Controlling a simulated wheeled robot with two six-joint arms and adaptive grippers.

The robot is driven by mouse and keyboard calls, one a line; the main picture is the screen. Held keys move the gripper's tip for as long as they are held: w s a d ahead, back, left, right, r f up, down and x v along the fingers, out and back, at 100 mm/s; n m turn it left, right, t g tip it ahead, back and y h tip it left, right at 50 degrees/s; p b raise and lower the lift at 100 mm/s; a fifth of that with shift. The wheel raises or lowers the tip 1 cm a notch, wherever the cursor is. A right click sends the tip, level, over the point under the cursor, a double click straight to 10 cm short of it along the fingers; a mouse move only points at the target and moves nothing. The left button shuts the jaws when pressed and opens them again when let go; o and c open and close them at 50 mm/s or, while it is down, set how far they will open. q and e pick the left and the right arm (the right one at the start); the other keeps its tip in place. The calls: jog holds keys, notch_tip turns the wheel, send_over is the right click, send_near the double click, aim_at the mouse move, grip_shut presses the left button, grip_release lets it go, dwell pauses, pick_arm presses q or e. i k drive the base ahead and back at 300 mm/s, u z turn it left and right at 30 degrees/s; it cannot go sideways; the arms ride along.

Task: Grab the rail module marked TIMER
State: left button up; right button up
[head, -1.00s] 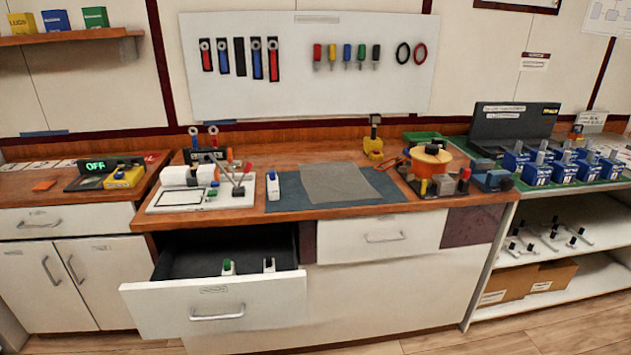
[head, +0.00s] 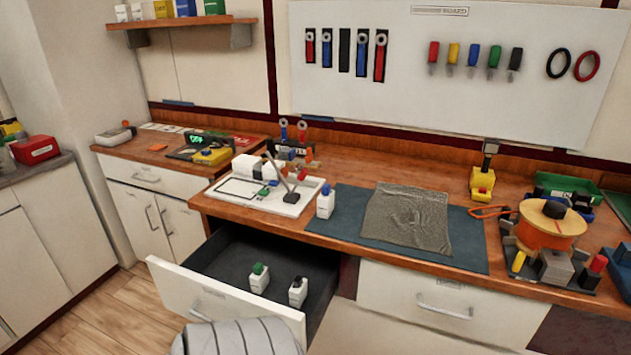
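Three small white rail modules are in view, and I cannot read the word TIMER on any of them. One with a blue top (head: 325,203) stands upright at the left edge of the blue mat. One with a green top (head: 259,280) and one with a black top (head: 298,292) stand in the open drawer (head: 222,300), the black one to the right and nearer. Neither of my grippers shows in the head view. A grey ribbed part, probably mine, is at the bottom edge in front of the drawer.
The blue mat (head: 455,236) bears a crumpled grey sheet (head: 408,218). A white tray (head: 283,208) with tools stands left of it, an orange spool (head: 550,224) right. A white pegboard (head: 400,75) hangs behind. Floor is free left of the drawer.

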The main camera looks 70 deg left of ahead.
aim_at(325, 200)
jog(key=u, duration=0.7)
jog(key=i, duration=0.65)
jog(key=u, duration=0.7)
